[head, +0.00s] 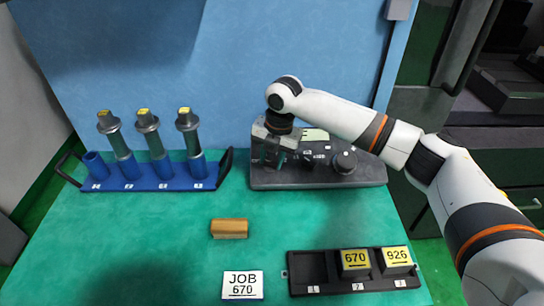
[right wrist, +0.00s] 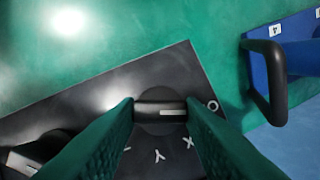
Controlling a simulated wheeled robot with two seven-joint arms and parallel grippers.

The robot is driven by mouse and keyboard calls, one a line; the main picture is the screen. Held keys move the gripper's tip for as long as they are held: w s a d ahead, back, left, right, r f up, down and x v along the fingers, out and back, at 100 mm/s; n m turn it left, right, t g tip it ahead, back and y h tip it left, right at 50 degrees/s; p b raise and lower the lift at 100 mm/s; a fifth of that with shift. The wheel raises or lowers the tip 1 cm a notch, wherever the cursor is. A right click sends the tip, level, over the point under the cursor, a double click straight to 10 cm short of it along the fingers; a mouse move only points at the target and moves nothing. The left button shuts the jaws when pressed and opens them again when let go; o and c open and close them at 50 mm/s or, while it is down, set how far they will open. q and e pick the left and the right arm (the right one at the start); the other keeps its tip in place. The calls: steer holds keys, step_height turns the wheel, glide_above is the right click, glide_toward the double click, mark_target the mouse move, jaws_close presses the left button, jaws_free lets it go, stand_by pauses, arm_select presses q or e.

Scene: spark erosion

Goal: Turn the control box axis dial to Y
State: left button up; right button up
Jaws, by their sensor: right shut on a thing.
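The dark grey control box (head: 325,180) lies at the back of the green table; it also shows in the right wrist view (right wrist: 70,95). Its axis dial (right wrist: 160,108) is a black knob with a white line, which points right, towards an O mark. My left gripper is not in view.
Another knob (right wrist: 35,155) and a large round knob (head: 345,162) are on the box. A blue rack (head: 150,187) with several tools stands left of it.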

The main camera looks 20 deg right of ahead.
steer(key=shift+r+m+p, duration=0.1)
steer(key=shift+m+p, duration=0.2)
steer(key=shift+p, duration=0.15)
steer(key=m+p, duration=0.2)
steer(key=m+t+y+p, duration=0.1)
steer(key=m+p, duration=0.1)
steer(key=p, duration=0.1)
steer(key=m+t+p, duration=0.1)
steer(key=m+p, duration=0.2)
steer(key=shift+s+d+y, duration=0.2)
steer(key=shift+s+y, duration=0.1)
steer(key=m+t+p, duration=0.1)
steer(key=m+p, duration=0.1)
steer(key=m+t+p, duration=0.1)
steer(key=m+p, duration=0.1)
steer(key=m, duration=0.1)
steer(key=shift+s+p, duration=0.15)
steer(key=shift+p, duration=0.25)
steer(key=shift+s+a+f+m+t+p, duration=0.15)
steer(key=shift+m+t+p, duration=0.25)
steer(key=shift+m+p, duration=0.6)
steer(key=shift+w+d+f+m+t+p, duration=0.1)
steer(key=shift+m+t+p, duration=0.4)
steer(key=shift+m, duration=0.9)
steer(key=o, duration=1)
steer(key=shift+s, duration=0.1)
